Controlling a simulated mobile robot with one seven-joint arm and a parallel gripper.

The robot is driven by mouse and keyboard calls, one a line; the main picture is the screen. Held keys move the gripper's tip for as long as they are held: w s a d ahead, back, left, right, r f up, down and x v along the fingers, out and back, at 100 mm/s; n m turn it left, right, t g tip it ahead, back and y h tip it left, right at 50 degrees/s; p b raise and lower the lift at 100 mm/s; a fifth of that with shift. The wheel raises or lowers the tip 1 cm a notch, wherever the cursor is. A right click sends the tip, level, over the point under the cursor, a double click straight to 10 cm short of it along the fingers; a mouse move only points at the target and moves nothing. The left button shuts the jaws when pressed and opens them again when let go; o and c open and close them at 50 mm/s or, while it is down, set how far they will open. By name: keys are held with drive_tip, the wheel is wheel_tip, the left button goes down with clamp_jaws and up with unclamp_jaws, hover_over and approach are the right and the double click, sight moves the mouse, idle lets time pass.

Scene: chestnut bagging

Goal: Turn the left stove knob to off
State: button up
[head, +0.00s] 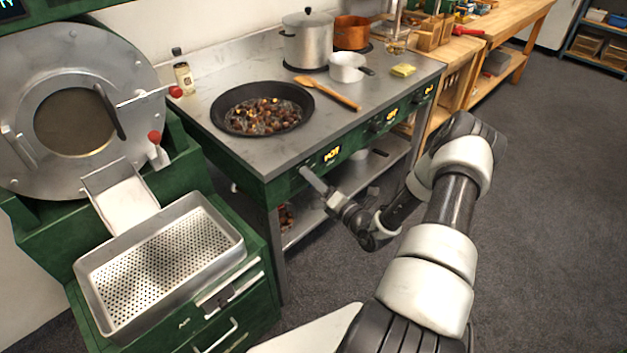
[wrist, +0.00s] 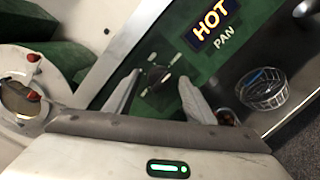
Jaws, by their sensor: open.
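The left stove knob (wrist: 156,80) is a dark knob on the green front panel, beside a lit sign reading HOT (wrist: 209,23) with PAN below it. My gripper (wrist: 160,77) is open, with one pale finger on each side of the knob in the wrist view. I cannot tell whether the fingers touch it. In the head view my gripper (head: 305,171) is at the stove's front panel, just left of the lit HOT sign (head: 332,154), and hides the knob. The stove (head: 330,125) has a steel top.
A black pan of chestnuts (head: 262,108) sits on the stove with a wooden spoon (head: 328,92) beside it. Pots stand farther back. A roaster with a perforated tray (head: 160,262) is at left. A wire basket (wrist: 262,89) shows below the panel. Open floor lies right.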

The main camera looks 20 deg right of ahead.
drive_tip(key=shift+w, duration=0.2)
drive_tip(key=c, duration=1)
drive_tip(key=shift+c, duration=0.2)
